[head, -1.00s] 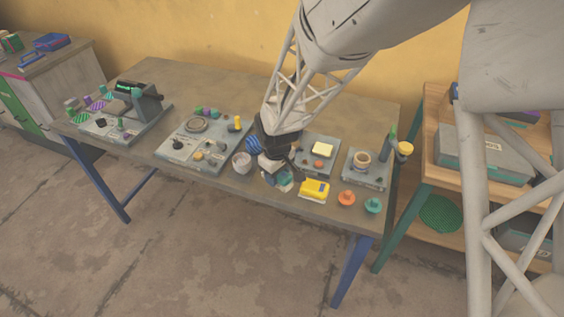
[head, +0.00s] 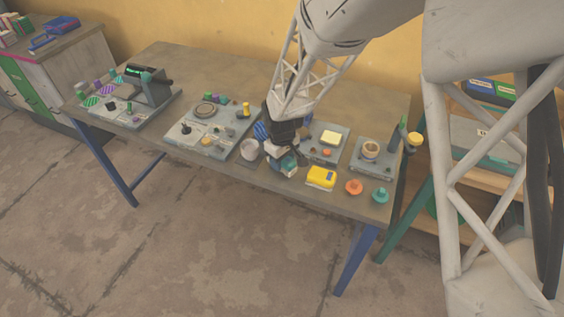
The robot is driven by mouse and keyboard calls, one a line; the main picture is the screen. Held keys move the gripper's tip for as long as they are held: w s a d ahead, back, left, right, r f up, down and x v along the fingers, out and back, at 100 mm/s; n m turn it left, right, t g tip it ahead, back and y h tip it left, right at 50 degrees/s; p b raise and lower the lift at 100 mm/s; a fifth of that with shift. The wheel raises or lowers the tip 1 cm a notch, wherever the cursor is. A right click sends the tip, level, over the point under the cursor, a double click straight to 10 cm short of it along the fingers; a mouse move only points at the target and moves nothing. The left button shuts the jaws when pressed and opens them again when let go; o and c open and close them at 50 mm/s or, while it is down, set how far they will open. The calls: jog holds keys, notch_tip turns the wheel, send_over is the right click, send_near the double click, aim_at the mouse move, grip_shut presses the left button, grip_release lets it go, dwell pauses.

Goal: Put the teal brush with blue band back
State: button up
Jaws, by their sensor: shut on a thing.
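My gripper (head: 282,158) is low over the front middle of the table, just right of a whitish cup (head: 249,149). It is shut on a small teal thing (head: 289,167), which I take to be the teal brush. The gripper hides part of it, and no blue band can be made out. I cannot tell whether it touches the table. A blue striped thing (head: 261,130) shows just left of the gripper, partly hidden by it.
A yellow box (head: 321,177), an orange knob-like piece (head: 354,187) and a teal one (head: 380,195) lie along the front edge to the right. Grey plates with small parts stand left (head: 190,140) and right (head: 372,166). The table's back strip (head: 190,72) is clear.

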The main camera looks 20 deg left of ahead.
jog(key=shift+f, duration=0.65)
jog(key=shift+f, duration=0.1)
jog(key=o, duration=0.9)
notch_tip(320, 180, up, 12)
jog(key=shift+r, duration=0.15)
dwell(0.4)
dwell(0.4)
